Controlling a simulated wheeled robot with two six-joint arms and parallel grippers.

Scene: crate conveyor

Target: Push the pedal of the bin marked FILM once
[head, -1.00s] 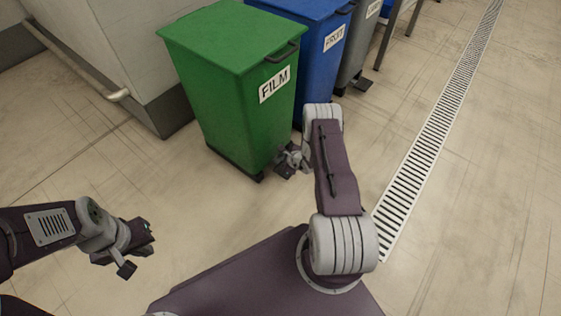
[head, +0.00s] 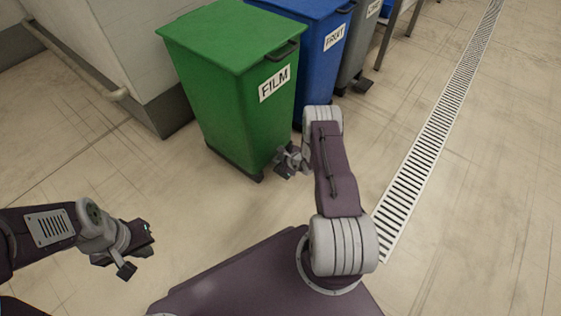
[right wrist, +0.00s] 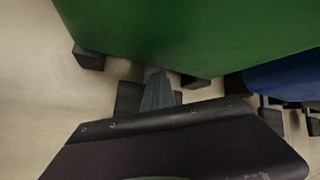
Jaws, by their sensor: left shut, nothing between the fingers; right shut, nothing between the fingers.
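The green FILM bin (head: 225,95) stands upright with its lid closed; its white label faces right. In the right wrist view the bin's green wall (right wrist: 190,25) fills the top. My right gripper (head: 283,168) is shut and empty, low beside the bin's front base. In the right wrist view its shut fingertips (right wrist: 160,82) lie over a dark flat pedal (right wrist: 129,98), which they partly hide. I cannot tell whether they touch. In the head view my right gripper and arm hide the pedal. My left gripper (head: 138,252) is shut and empty, away from the bin at lower left.
A blue FRUIT bin (head: 318,60) and a grey bin (head: 357,45) stand in a row behind the green one. A pale wall block (head: 120,60) with a pipe is at left. A floor drain grate (head: 430,150) runs along the right; floor around it is clear.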

